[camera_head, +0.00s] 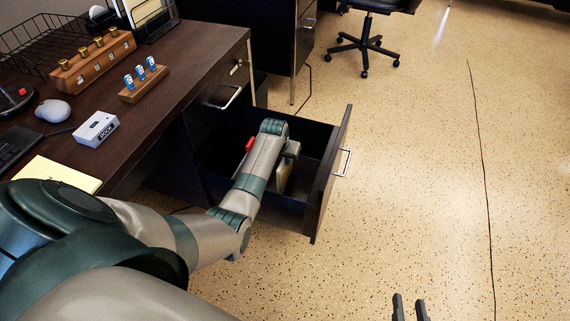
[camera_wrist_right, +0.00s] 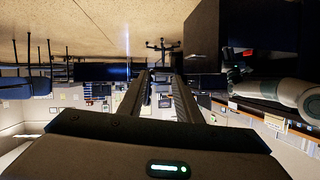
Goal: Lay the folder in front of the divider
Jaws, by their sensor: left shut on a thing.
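My left arm reaches over the desk's open drawer (camera_head: 325,185), and its gripper (camera_head: 286,165) is down inside. It is shut on a thin tan thing, the folder (camera_head: 283,180), which stands roughly upright between the drawer walls. My arm hides much of the folder, and I cannot tell whether it touches the drawer floor. I cannot make out the divider clearly in the dark drawer. My right gripper (camera_head: 409,308) is open and empty over the floor, well apart from the drawer. Its separated fingers also show in the right wrist view (camera_wrist_right: 162,98).
A small red thing (camera_head: 250,144) shows beside my left forearm at the drawer. The desk (camera_head: 185,75) carries a white mouse (camera_head: 53,111), a white box (camera_head: 96,129) and wooden racks (camera_head: 143,84). An office chair (camera_head: 366,42) stands behind.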

